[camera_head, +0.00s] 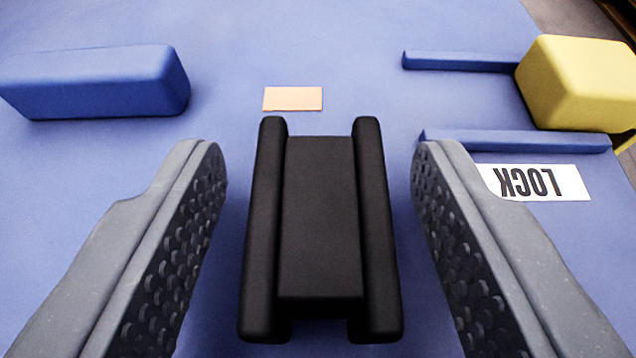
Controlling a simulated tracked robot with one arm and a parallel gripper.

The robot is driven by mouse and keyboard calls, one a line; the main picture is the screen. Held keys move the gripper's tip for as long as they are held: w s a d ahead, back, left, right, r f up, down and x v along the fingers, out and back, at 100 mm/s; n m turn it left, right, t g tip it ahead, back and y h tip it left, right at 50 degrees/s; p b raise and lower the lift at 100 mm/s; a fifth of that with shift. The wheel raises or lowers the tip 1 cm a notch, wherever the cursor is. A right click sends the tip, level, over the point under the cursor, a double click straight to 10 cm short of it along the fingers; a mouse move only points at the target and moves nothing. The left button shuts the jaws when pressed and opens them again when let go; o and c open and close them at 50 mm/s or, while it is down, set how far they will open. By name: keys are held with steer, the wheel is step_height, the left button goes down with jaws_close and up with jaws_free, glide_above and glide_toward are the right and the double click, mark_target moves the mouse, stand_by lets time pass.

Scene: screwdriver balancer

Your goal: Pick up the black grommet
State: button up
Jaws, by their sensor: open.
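The black grommet (320,220) is a dark block with a raised rail along each long side. It sits in the middle of the head camera view over the blue surface. My gripper (318,165) is open, with one grey, studded finger on each side of the grommet. A gap shows between each finger and the grommet, so neither finger touches it. The grommet's underside is hidden.
A blue block (95,82) lies at the upper left. A yellow block (578,84) stands at the upper right by two blue bars (458,62). A white LOCK label (535,182) is partly behind the right finger. An orange patch (292,99) lies beyond the grommet.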

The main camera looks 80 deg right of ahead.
steer(key=c, duration=1)
steer(key=shift+c, duration=0.3)
steer(key=shift+r, duration=0.15)
